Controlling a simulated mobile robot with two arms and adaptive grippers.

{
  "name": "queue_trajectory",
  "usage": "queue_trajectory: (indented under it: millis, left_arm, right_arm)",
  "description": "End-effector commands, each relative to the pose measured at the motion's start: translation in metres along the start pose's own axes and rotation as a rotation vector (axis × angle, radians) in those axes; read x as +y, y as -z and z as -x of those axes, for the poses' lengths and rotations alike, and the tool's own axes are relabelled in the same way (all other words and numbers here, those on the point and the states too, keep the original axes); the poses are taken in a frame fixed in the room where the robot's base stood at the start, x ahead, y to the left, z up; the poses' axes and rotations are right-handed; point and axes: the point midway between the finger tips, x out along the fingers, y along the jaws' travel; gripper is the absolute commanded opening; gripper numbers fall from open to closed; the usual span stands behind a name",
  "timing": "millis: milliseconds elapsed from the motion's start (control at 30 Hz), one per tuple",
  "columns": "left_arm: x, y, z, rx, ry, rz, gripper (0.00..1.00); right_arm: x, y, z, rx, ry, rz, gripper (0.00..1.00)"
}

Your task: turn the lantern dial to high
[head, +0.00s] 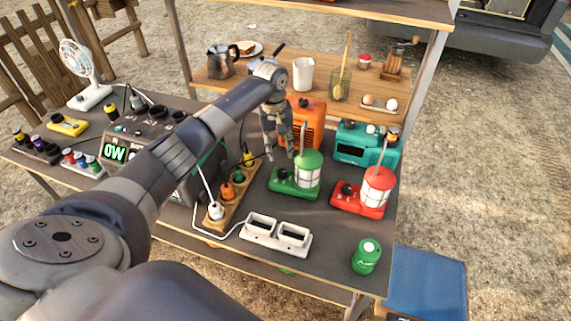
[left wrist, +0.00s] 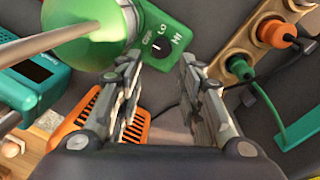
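A green lantern (head: 308,168) with a caged light stands on the dark table. Its black dial (left wrist: 160,46) sits on the green base, beside the labels OFF, LO and HI, in the left wrist view. The small pointer mark on the dial is too fine to read surely. My left gripper (head: 280,154) points down above the base. In the left wrist view the gripper (left wrist: 161,60) is open, fingers apart on either side of the dial; I see no clear contact. A red lantern (head: 375,188) stands to the right. My right gripper is not in view.
An orange device (head: 310,115) and a teal radio (head: 352,146) stand behind the lanterns. A wooden socket strip (head: 232,208) with plugs lies left of the green lantern. A white double socket (head: 276,235) and a green canister (head: 366,256) are nearer the front edge.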

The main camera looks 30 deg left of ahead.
Motion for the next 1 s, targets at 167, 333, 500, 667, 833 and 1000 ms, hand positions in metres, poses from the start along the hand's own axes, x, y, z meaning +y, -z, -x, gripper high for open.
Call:
queue_trajectory:
  millis: [167,333,500,667,833,1000]
  left_arm:
    - [-0.001,-0.001,-0.035,-0.004,0.004,0.000,0.34]
    - [-0.001,-0.001,-0.066,-0.003,0.004,0.000,0.34]
    - [0.000,-0.001,-0.086,-0.001,0.001,-0.001,0.34]
    - [0.000,0.000,-0.092,0.000,0.001,-0.001,0.34]
    - [0.000,0.000,-0.092,0.001,0.001,-0.002,0.34]
    - [0.000,-0.001,-0.092,0.000,0.001,-0.002,0.10]
  right_arm:
    - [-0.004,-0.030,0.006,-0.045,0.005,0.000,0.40]
    - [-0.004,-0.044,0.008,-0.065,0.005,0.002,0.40]
    - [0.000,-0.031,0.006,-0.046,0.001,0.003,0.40]
    - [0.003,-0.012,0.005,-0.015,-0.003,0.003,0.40]
    - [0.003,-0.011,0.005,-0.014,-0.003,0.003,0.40]
    - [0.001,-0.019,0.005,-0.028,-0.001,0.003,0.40]
